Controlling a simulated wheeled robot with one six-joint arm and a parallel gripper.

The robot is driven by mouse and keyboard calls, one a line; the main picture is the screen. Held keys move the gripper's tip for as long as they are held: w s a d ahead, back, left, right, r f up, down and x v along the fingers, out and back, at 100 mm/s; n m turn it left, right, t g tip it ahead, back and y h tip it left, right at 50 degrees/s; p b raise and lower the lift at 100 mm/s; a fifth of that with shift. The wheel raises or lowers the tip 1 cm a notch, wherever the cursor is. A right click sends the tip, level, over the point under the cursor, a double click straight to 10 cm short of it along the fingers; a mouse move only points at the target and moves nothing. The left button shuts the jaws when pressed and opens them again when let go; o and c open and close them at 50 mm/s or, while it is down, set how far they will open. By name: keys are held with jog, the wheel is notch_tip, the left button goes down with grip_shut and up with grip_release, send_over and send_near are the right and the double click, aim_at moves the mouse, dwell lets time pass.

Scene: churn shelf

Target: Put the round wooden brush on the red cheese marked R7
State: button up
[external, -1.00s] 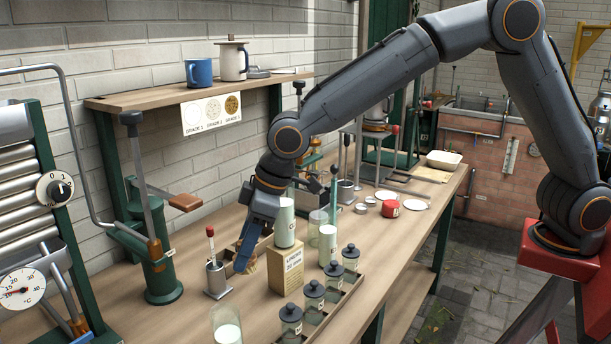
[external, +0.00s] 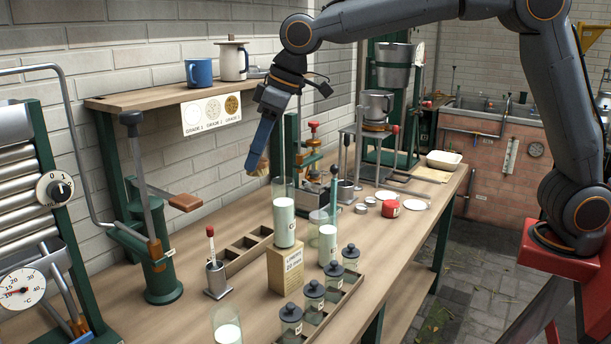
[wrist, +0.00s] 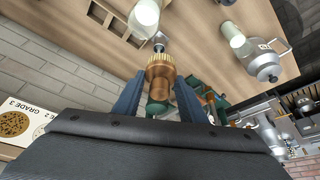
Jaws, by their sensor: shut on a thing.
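My gripper (external: 257,160) is shut on the round wooden brush (external: 263,166) and holds it in the air above the bench, near the wall. In the wrist view the brush (wrist: 160,68) sits between the two blue fingers of the gripper (wrist: 160,92). The red cheese (external: 390,209) is a small red round on the bench, to the right of and below the brush in the external view. Its top looks pale with a mark too small to read. My gripper is well apart from it.
A tall glass cylinder (external: 284,222) stands on a wooden block (external: 286,268) below and right of the brush. White discs (external: 416,204) and small metal pieces (external: 361,209) lie around the cheese. Lidded jars (external: 314,293) line the front.

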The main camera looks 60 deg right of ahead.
jog(key=w+d+m, duration=0.2)
jog(key=w+d, duration=0.1)
jog(key=d, duration=1)
jog(key=m+h+p, duration=0.2)
jog(key=m+h, duration=0.2)
jog(key=m, duration=0.5)
send_over(387, 200)
jog(key=s, duration=0.2)
jog(key=f, duration=2.8)
jog(key=shift+a, duration=0.4)
jog(key=shift+f+b, duration=0.25)
jog(key=shift+b, duration=0.15)
jog(key=o, duration=1.1)
jog(key=shift+c, duration=0.2)
jog(key=shift+r, duration=0.15)
